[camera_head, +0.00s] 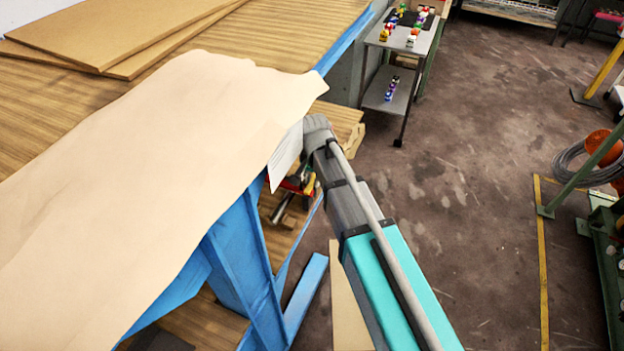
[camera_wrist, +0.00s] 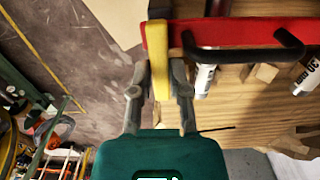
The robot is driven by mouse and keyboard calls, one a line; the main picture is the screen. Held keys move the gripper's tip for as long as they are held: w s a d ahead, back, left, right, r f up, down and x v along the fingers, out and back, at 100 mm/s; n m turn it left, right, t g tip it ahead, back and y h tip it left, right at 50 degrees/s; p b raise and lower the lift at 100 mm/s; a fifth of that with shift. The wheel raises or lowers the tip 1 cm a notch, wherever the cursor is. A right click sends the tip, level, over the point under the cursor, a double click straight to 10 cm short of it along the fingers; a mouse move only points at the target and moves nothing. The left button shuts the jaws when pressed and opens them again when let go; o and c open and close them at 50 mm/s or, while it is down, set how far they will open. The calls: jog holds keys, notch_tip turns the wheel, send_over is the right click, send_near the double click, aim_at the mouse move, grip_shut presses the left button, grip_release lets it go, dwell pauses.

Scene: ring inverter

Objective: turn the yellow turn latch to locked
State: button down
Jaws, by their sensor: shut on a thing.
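In the wrist view the yellow turn latch (camera_wrist: 159,40) is a straight bar that runs up and down the picture, in front of the left end of a red bar (camera_wrist: 240,31). My gripper (camera_wrist: 161,75) is shut on the latch's lower part, one grey finger on each side. The latch's upper end shows above the fingers. In the head view a small red part (camera_head: 297,187) shows beside my arm under the bench edge. The latch and my fingers cannot be made out there. No lock marking is readable.
A black handle (camera_wrist: 290,46) stands out from the red bar, close right of my gripper. White labelled cylinders (camera_wrist: 203,80) and wood lie beneath it. A large tan sheet (camera_head: 150,170) covers the bench above. The floor (camera_head: 450,200) right of my arm is open.

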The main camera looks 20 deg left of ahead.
jog(key=c, duration=0.6)
grip_release()
